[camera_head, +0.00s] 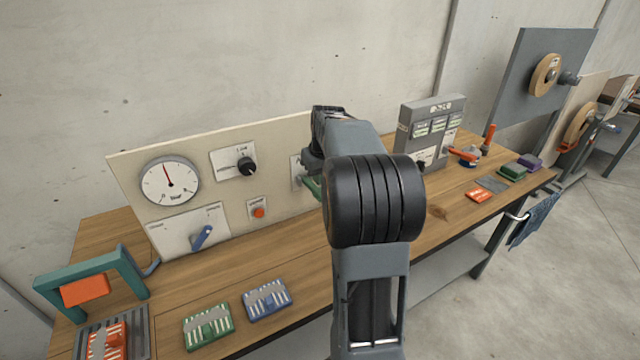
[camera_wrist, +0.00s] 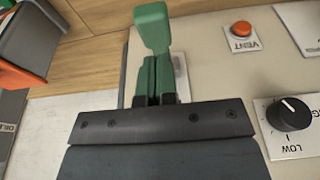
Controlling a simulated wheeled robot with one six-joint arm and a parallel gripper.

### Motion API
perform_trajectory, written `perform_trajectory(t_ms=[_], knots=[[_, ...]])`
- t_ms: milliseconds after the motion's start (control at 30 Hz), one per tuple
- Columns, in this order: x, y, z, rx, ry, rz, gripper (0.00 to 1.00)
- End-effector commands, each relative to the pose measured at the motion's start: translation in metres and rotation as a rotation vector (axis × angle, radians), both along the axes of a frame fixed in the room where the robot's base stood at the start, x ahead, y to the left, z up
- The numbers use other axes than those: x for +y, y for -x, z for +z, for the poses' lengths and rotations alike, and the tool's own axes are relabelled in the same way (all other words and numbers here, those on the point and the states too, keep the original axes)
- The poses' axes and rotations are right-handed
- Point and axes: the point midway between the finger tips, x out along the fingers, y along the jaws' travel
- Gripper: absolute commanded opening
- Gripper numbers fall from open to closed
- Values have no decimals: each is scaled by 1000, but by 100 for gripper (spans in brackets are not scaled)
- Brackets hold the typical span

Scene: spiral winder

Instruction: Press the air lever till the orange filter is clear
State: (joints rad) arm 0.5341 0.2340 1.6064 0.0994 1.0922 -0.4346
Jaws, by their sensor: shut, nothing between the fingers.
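A green lever (camera_head: 312,188) is on the cream panel, partly hidden behind my arm. In the wrist view the lever's green handle (camera_wrist: 152,28) lies straight ahead of my gripper (camera_wrist: 154,98). My gripper is shut and empty, its dark fingertips at the lever's near end; whether they touch it I cannot tell. The orange filter (camera_head: 112,343) lies in a grey tray (camera_head: 140,326) at the front left. It has pale slots, and a grey patch covers part of it.
The cream panel (camera_head: 225,192) carries a gauge (camera_head: 170,182), a black knob (camera_head: 247,166), a blue handle (camera_head: 202,236) and an orange vent button (camera_head: 259,212). A teal frame (camera_head: 128,272) stands behind the tray. Green (camera_head: 208,327) and blue (camera_head: 267,300) filters lie on the bench.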

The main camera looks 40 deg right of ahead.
Motion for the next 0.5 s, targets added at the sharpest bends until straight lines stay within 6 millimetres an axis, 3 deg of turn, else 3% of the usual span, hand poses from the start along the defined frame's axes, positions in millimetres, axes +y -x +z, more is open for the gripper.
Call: perform_trajectory(t_ms=[200, 500], knots=[[0, 3, -18, 0, 0, 0, 0], [0, 4, -24, 0, 0, 0, 0]])
